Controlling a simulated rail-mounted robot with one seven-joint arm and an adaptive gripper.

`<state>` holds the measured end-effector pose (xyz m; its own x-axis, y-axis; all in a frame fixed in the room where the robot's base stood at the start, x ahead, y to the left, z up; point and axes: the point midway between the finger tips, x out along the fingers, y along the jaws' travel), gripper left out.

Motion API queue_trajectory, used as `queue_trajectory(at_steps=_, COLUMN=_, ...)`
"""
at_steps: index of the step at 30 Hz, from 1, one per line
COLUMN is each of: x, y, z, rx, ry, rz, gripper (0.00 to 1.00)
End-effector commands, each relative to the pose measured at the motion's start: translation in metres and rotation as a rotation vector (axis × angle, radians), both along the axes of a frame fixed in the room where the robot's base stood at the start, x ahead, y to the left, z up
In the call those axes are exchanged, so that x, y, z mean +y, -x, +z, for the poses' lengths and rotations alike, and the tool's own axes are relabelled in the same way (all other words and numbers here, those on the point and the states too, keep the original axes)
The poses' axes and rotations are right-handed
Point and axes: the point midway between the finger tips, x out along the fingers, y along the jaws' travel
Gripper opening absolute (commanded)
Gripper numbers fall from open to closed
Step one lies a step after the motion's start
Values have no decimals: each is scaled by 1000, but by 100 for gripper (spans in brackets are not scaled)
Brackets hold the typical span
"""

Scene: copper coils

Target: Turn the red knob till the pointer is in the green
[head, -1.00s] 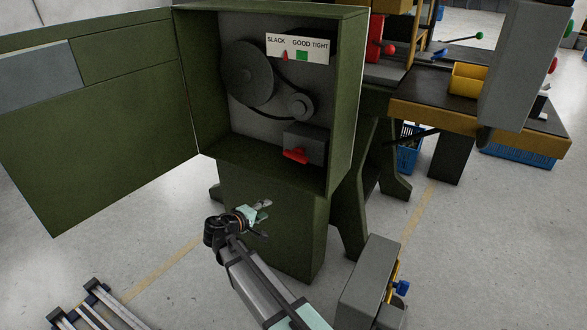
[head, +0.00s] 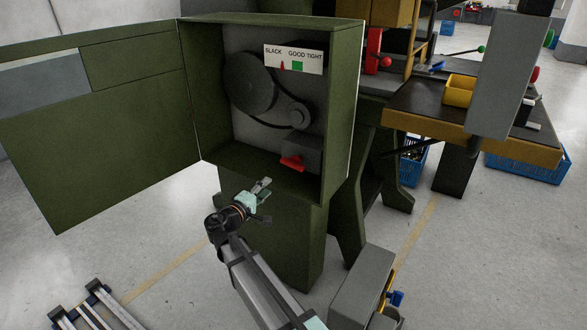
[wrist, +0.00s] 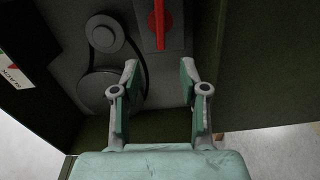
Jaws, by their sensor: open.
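The red knob (head: 292,163) sits on a grey block (head: 305,150) low in the open green cabinet (head: 345,110). In the wrist view the red knob (wrist: 158,22) shows as a bar beyond my fingertips, slightly left of the middle of the gap. The white gauge plate (head: 293,58) reads SLACK, GOOD, TIGHT. Its red pointer (head: 282,66) stands left of the green patch (head: 298,66), between SLACK and GOOD. My gripper (head: 265,190) is open and empty, in front of and below the knob, apart from it. Its two fingers (wrist: 160,85) also show in the wrist view.
The cabinet door (head: 100,140) hangs open to the left. A large pulley (head: 250,88) and a small pulley (head: 299,116) with a belt are inside the cabinet. The cabinet's side walls bound the knob area.

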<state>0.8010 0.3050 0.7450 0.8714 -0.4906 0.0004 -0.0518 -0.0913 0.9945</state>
Motion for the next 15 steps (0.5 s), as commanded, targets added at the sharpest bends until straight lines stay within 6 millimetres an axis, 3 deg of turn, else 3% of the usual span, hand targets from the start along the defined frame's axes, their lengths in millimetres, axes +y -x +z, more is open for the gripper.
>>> queue_trajectory(at_steps=15, x=-48, y=-86, z=0, rx=-1, ry=0, rz=-3, gripper=44)
